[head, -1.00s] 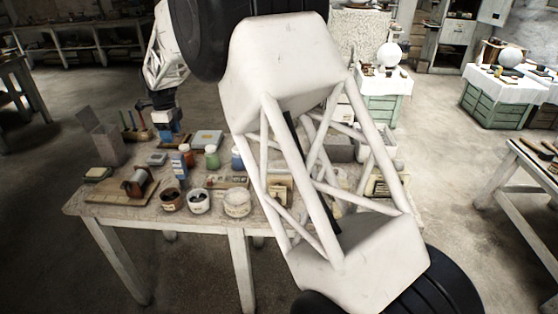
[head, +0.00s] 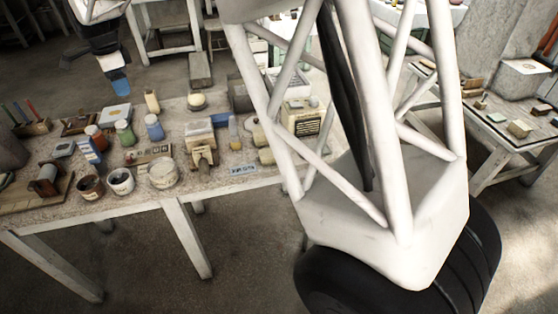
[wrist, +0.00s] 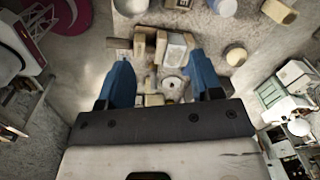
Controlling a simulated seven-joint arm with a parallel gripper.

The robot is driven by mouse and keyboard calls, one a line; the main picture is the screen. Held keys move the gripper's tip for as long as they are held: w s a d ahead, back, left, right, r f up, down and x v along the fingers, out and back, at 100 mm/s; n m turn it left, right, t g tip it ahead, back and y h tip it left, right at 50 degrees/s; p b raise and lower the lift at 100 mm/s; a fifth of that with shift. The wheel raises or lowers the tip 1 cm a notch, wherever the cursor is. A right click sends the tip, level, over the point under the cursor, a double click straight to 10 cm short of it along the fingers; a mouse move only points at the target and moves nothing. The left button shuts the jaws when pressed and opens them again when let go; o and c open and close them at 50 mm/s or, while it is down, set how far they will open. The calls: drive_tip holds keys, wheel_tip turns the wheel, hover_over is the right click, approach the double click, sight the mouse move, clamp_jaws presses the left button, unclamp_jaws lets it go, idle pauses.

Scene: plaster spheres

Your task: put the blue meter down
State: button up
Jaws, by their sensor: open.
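I cannot pick out the blue meter with certainty. A blue-and-white upright box (head: 90,150) stands on the left part of the table, and a pale-blue flat case with a light panel (head: 116,114) lies behind it. My gripper (head: 120,87) is at the upper left of the head view, beyond the pale-blue case in the picture. In the wrist view my gripper (wrist: 158,61) has its two blue fingers well apart, with nothing seen held between them. Small wooden and white items show beyond the fingers.
The speckled worktable (head: 130,190) is crowded. Paint bottles (head: 124,132), open pots (head: 121,181), a cream device (head: 201,145) and a spool on a board (head: 45,180) stand on it. A second table (head: 490,110) is at the right.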

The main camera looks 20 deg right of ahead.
drive_tip(key=s+d+r+n+t, duration=0.1)
drive_tip(key=s+d+r+n, duration=0.2)
drive_tip(key=s+d, duration=0.8)
drive_tip(key=s+d+r+n, duration=0.35)
drive_tip(key=s+d, duration=0.35)
drive_tip(key=d, duration=0.8)
drive_tip(key=s+d+f+n, duration=0.2)
drive_tip(key=s+d, duration=0.2)
drive_tip(key=s, duration=0.4)
drive_tip(key=s+d+f+n, duration=0.2)
drive_tip(key=s+d, duration=0.3)
drive_tip(key=s, duration=0.3)
drive_tip(key=s+d+f+n+t, duration=0.1)
drive_tip(key=s+d+f+n, duration=0.2)
drive_tip(key=s+d, duration=0.2)
drive_tip(key=s, duration=0.3)
drive_tip(key=shift+s, duration=0.35)
